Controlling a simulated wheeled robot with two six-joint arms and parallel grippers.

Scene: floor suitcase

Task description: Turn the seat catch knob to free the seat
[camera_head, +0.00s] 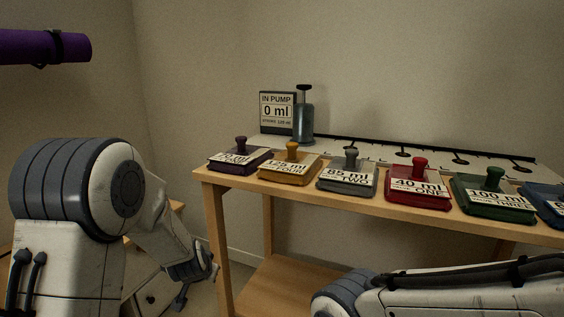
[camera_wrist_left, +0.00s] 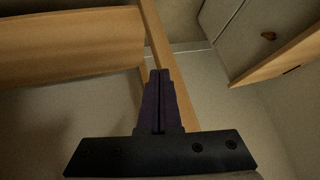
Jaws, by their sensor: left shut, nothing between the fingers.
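No seat and no knob that I can clearly tell as a seat catch shows in either view. A small round knob (camera_wrist_left: 268,36) is on a pale panel at the upper right of the left wrist view. A dark knob (camera_head: 150,299) also shows on a pale cabinet front low in the head view; I cannot tell whether it is the same one. My left gripper (camera_wrist_left: 160,75) is shut and empty, beside a wooden table leg and apart from the knob. It hangs low, left of the table, in the head view (camera_head: 196,284). My right gripper is out of view.
A wooden table (camera_head: 222,190) carries several labelled colored blocks with knobs, such as a purple one (camera_head: 238,160) and a red one (camera_head: 418,186). A grey pump (camera_head: 304,122) and a sign (camera_head: 277,112) stand behind. A purple roll (camera_head: 40,46) is at upper left.

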